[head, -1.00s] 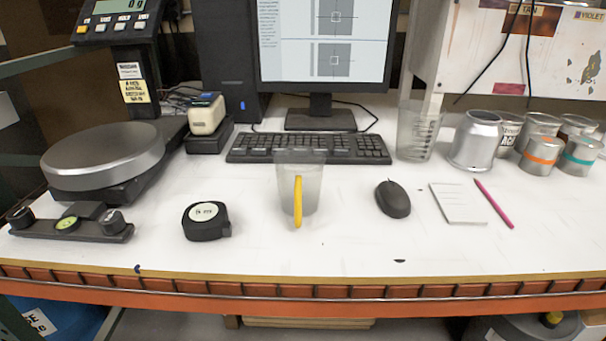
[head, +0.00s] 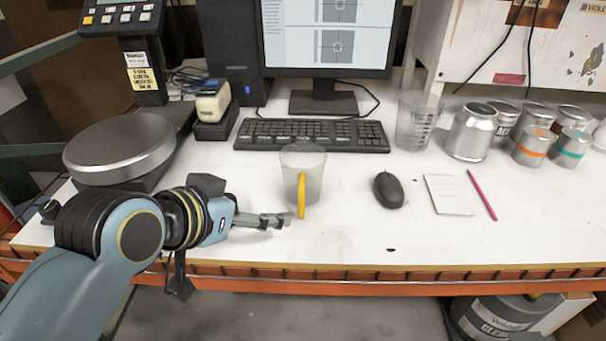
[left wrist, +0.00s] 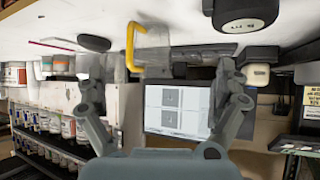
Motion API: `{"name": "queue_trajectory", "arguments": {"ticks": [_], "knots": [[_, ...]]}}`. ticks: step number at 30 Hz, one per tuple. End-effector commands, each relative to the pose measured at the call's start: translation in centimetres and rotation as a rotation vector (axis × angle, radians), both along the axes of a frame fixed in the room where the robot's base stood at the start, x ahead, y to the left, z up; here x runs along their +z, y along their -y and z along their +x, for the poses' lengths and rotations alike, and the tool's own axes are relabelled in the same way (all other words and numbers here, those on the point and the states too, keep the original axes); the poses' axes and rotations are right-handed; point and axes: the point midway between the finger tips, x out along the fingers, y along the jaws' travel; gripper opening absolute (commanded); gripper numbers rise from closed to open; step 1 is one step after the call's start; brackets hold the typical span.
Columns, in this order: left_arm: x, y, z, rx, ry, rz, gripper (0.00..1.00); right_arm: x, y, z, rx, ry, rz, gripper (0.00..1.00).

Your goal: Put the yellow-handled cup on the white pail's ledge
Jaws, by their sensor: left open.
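The clear cup (head: 307,165) stands upright on the white table, in front of the keyboard. Its yellow handle (head: 302,196) faces the front edge. My left gripper (head: 287,219) is open and empty, low over the table just left of the handle. In the left wrist view, which is upside down, the cup (left wrist: 155,42) and the yellow handle (left wrist: 131,45) lie beyond the open fingers (left wrist: 160,75). I cannot tell whether a fingertip touches the handle. My right gripper is not in view. I cannot clearly make out a white pail or its ledge.
A black mouse (head: 388,189), notepad (head: 447,194) and pink pencil (head: 482,195) lie right of the cup. The keyboard (head: 312,135) and measuring beaker (head: 416,120) are behind. A dark labelled pail (head: 490,315) stands below the table.

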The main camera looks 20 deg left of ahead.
Motion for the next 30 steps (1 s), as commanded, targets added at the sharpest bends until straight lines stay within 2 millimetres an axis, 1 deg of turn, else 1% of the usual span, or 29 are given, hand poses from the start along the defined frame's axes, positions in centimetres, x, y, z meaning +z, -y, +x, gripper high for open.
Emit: {"name": "queue_trajectory", "arguments": {"ticks": [1, 3, 6, 9, 15, 23, 27, 30], "knots": [[0.6, 0.6, 1.5, 0.002, 0.056, -0.013, 1.0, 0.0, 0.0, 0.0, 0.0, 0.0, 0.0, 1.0], [1.4, 1.3, 3.2, 0.009, 0.13, -0.023, 1.0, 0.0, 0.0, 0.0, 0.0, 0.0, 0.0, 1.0], [2.3, 1.9, 4.9, 0.019, 0.206, -0.034, 1.0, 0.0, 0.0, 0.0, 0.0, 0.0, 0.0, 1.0], [2.5, 2.2, 6.3, 0.025, 0.24, -0.037, 1.0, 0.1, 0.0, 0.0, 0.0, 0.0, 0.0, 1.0], [1.3, 2.5, 9.4, 0.023, 0.242, -0.035, 1.0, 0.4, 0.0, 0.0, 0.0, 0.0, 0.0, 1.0], [0.4, 2.9, 11.5, 0.024, 0.239, -0.036, 1.0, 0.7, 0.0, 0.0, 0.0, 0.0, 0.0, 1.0], [-0.3, 3.4, 13.5, 0.023, 0.24, -0.035, 1.0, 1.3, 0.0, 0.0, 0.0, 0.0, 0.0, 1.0], [-1.0, 3.5, 14.7, 0.023, 0.24, -0.035, 1.0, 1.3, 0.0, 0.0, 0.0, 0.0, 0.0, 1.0]]}}
